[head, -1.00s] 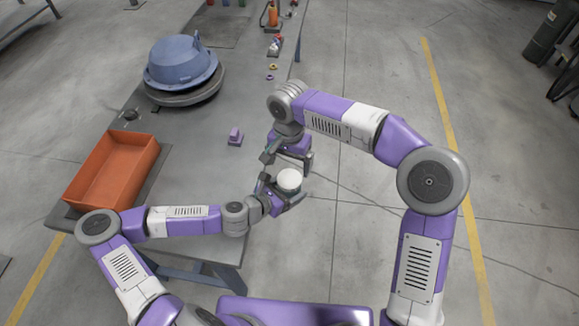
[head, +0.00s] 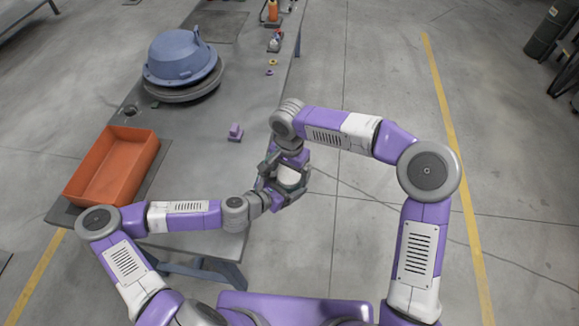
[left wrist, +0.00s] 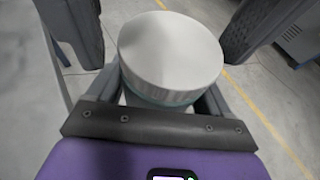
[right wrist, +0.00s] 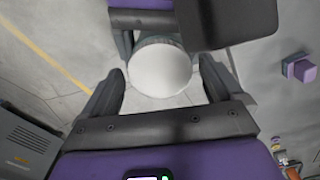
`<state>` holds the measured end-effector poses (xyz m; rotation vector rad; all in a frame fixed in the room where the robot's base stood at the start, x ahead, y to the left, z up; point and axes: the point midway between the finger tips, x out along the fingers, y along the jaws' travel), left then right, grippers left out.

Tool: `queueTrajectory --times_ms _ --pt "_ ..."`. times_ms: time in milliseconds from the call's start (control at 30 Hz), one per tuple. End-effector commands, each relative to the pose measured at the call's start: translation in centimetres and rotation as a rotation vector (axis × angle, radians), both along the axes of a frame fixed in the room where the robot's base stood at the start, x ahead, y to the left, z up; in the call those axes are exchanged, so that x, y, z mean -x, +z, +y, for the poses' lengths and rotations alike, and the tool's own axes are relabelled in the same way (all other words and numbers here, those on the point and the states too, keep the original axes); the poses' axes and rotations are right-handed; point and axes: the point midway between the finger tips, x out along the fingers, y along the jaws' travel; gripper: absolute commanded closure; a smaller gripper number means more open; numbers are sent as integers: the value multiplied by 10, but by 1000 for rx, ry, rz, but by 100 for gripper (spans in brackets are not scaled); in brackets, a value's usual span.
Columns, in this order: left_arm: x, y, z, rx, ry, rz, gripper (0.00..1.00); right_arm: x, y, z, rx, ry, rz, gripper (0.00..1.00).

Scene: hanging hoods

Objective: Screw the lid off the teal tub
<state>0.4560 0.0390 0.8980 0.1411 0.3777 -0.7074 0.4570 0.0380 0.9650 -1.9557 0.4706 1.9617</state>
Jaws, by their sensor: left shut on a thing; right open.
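The teal tub (left wrist: 150,97) is held upright in the air, off the table's near right edge. Its round white lid (left wrist: 172,48) sits on top and hides most of the tub. My left gripper (head: 287,187) is shut on the tub's body below the lid. My right gripper (head: 290,170) is open. In the right wrist view its fingers stand on either side of the lid (right wrist: 160,68), with a gap showing at each side. In the head view the lid (head: 289,175) shows between the two grippers.
On the grey table (head: 190,135) are an orange bin (head: 112,170), a blue hood (head: 181,58) on a dark disc and a small purple block (head: 235,132). Bottles (head: 273,40) stand at the far edge. Open floor lies to the right of the table.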

Motion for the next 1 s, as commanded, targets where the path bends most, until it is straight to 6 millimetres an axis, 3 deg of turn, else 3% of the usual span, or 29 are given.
queueTrajectory --times_ms 133,500,1000 --pt "0 1 0 0 -1 -3 100 0 0 0 0 0 0 9" --pt "0 1 0 0 -2 -2 100 0 1 0 0 0 0 64" --pt "0 1 0 1 -1 -2 100 -1 1 -1 -2 297 -3 64"
